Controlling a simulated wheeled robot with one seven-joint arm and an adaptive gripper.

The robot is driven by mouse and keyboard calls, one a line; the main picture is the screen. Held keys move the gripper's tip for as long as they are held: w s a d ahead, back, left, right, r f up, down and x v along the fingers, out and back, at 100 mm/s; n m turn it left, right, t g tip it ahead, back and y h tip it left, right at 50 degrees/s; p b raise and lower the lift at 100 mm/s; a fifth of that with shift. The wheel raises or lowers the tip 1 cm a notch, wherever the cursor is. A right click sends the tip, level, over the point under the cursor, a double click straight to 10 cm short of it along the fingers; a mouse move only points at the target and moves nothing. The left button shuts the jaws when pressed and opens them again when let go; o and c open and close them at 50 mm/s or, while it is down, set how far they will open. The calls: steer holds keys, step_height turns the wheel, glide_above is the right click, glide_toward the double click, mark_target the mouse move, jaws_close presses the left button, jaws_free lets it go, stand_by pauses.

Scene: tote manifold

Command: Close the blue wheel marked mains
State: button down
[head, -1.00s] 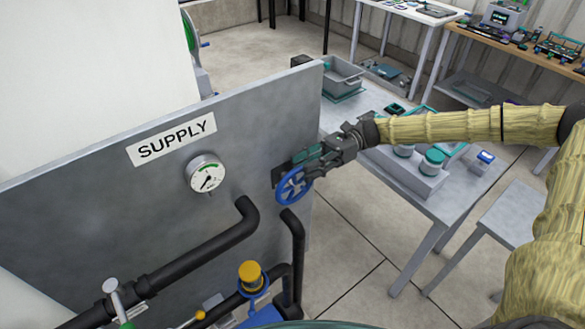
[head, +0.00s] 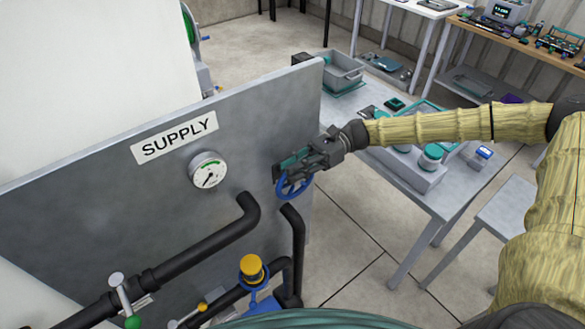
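The blue wheel (head: 295,192) stands at the right part of the grey SUPPLY panel, above the bend of a black pipe. My gripper (head: 282,172) is at the wheel's upper rim and covers its top and part of its hub. The fingers point left toward the panel. I cannot tell whether they touch the wheel or whether they are open or shut. A plate beside the wheel is mostly hidden behind my gripper, and no mains marking is readable.
A round gauge (head: 208,170) sits left of the wheel on the panel (head: 90,205). Black pipes (head: 205,250) run below, with a yellow-capped fitting (head: 251,268) and a green-tipped lever (head: 125,300). A grey table (head: 440,200) with boxes stands behind my arm.

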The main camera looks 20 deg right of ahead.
steer(key=shift+f+b, duration=0.1)
steer(key=shift+b, duration=0.2)
steer(key=shift+d+y+b, duration=0.25)
steer(key=shift+y+b, duration=0.25)
steer(key=shift+b, duration=0.05)
steer(key=shift+w+d+g+y+b, duration=0.15)
steer(key=shift+g+y+b, duration=0.15)
steer(key=shift+y+b, duration=0.15)
steer(key=shift+r, duration=0.2)
steer(key=c, duration=1.5)
jaws_free()
steer(key=shift+d, duration=0.15)
steer(key=shift+o, duration=0.2)
steer(key=v, duration=1.2)
steer(key=shift+f, duration=0.1)
